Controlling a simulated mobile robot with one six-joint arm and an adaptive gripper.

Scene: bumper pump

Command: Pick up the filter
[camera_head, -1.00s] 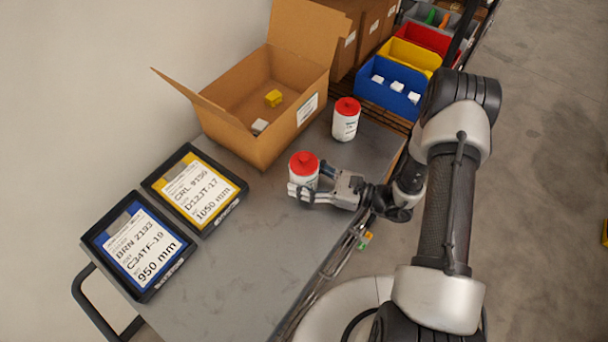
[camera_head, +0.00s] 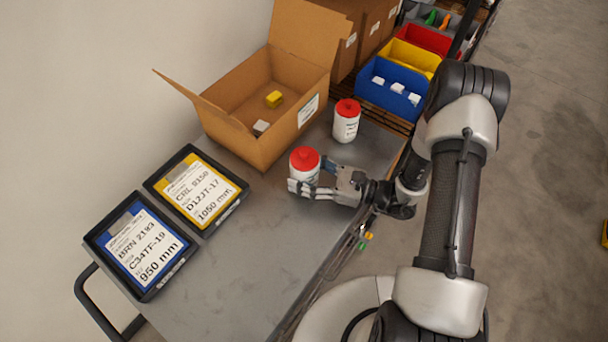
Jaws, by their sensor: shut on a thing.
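A white filter with a red cap (camera_head: 304,160) is held in my gripper (camera_head: 306,184). The fingers are shut around its lower body and hide part of it. The filter is upright, at or just above the grey table top; I cannot tell whether its base touches. A second white filter with a red cap (camera_head: 346,122) stands upright on the table behind it, apart from my gripper.
An open cardboard box (camera_head: 262,148) with a yellow block (camera_head: 274,98) and a pale block stands behind. A yellow-framed tray (camera_head: 200,190) and a blue-framed tray (camera_head: 143,246) lie left. A blue bin (camera_head: 392,95) stands back right. The front table is clear.

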